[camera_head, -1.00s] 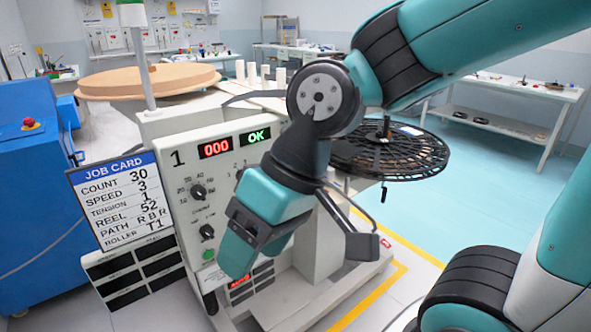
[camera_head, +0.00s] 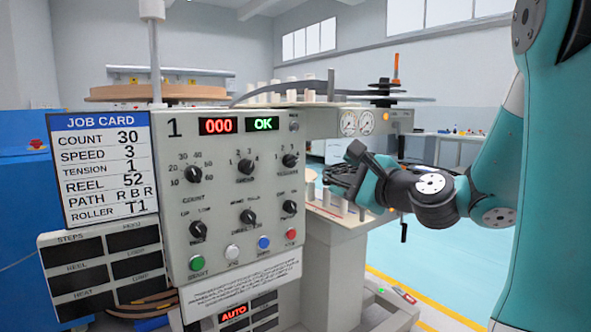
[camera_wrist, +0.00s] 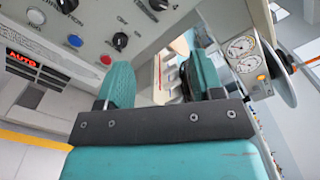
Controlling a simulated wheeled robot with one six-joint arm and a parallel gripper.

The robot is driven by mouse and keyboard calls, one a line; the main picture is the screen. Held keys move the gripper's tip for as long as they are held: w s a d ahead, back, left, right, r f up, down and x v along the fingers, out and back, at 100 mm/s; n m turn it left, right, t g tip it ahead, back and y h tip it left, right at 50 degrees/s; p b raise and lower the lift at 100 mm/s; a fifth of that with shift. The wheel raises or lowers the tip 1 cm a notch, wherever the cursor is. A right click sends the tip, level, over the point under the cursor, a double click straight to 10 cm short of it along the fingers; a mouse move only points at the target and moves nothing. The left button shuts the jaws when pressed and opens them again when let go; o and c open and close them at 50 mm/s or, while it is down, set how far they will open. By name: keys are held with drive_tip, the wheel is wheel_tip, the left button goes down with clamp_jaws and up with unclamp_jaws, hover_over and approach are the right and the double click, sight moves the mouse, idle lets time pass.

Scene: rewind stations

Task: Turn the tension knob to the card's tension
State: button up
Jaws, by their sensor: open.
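The job card (camera_head: 105,170) in the head view reads TENSION 1. The tension knob (camera_head: 289,160) is the black knob at the top right of the white control panel (camera_head: 215,210), with a small numbered scale; its exact setting is too small to read. A black knob cut by the top edge of the wrist view (camera_wrist: 158,4) appears to be the same one. My gripper (camera_head: 335,178) is to the right of the panel, apart from the knob. In the wrist view its two teal fingers (camera_wrist: 160,85) are spread with nothing between them.
Other knobs are close by: count (camera_head: 193,174), speed (camera_head: 245,167) and a lower right knob (camera_head: 289,207). Coloured buttons, including a red one (camera_head: 291,233), line the panel's bottom. Two gauges (camera_head: 357,123) and a post (camera_head: 325,235) stand right of the panel.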

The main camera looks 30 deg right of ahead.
sight(295, 163)
drive_tip(key=w+p, duration=0.2)
drive_tip(key=w, duration=0.3)
drive_tip(key=w+p, duration=0.3)
drive_tip(key=w, duration=0.3)
drive_tip(key=w+p, duration=0.3)
drive_tip(key=w, duration=0.2)
drive_tip(key=shift+w+a, duration=0.35)
drive_tip(key=shift+w, duration=0.05)
drive_tip(key=c, duration=0.9)
